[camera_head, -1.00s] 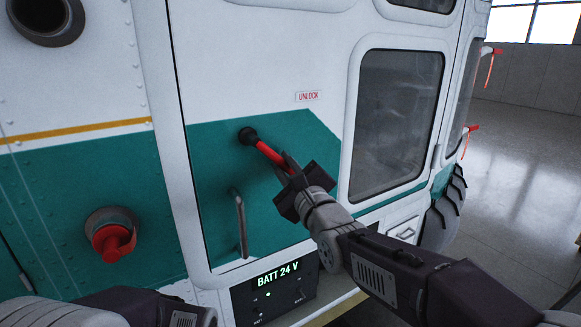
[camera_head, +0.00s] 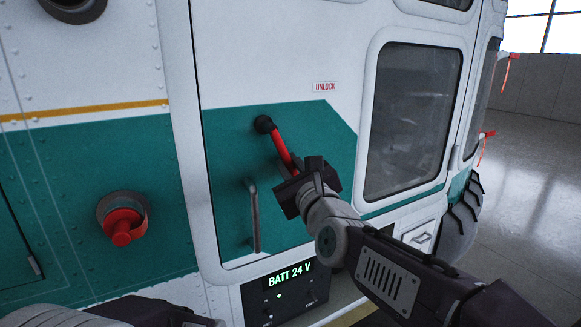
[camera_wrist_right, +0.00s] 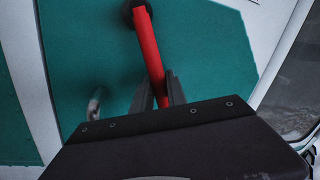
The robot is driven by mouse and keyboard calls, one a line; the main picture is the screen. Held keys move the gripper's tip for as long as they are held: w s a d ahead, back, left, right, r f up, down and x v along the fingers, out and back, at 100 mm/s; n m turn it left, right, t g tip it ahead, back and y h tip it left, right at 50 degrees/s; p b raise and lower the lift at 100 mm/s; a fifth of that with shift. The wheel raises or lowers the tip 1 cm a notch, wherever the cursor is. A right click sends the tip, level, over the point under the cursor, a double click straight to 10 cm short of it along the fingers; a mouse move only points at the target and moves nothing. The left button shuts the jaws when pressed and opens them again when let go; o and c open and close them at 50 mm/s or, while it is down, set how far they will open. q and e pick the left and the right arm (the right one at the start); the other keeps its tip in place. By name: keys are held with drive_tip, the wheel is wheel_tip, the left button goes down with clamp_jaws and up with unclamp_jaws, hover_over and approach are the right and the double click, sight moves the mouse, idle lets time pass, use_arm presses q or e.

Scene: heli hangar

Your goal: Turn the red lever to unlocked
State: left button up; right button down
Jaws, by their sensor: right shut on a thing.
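The red lever (camera_head: 281,148) is on the teal part of the helicopter door, hanging from a round black pivot (camera_head: 264,125). It slopes down and slightly right, steeply. My right gripper (camera_head: 292,171) is shut on its lower end. In the right wrist view the lever (camera_wrist_right: 147,45) runs down between the two fingers of the gripper (camera_wrist_right: 158,92), and its tip is hidden. A small UNLOCK label (camera_head: 325,86) is on the white panel, above and right of the pivot. My left gripper is not in view; part of my left arm shows at the bottom left.
A grey door handle (camera_head: 253,215) stands out below left of the lever. A red capped fitting (camera_head: 123,224) protrudes at the left. A BATT 24 V panel (camera_head: 283,290) is below. The door window (camera_head: 411,120) is at the right, with open floor beyond.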

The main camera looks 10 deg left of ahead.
drive_tip(key=shift+r, duration=0.2)
drive_tip(key=c, duration=1.4)
unclamp_jaws()
drive_tip(key=shift+o, duration=0.4)
drive_tip(key=shift+s+a, duration=0.15)
drive_tip(key=shift+s, duration=0.05)
drive_tip(key=shift+f, duration=0.1)
drive_tip(key=shift+s+d+f, duration=0.15)
drive_tip(key=shift+s+d, duration=0.05)
drive_tip(key=b+v, duration=0.2)
drive_tip(key=v, duration=0.6)
drive_tip(key=shift+s, duration=0.3)
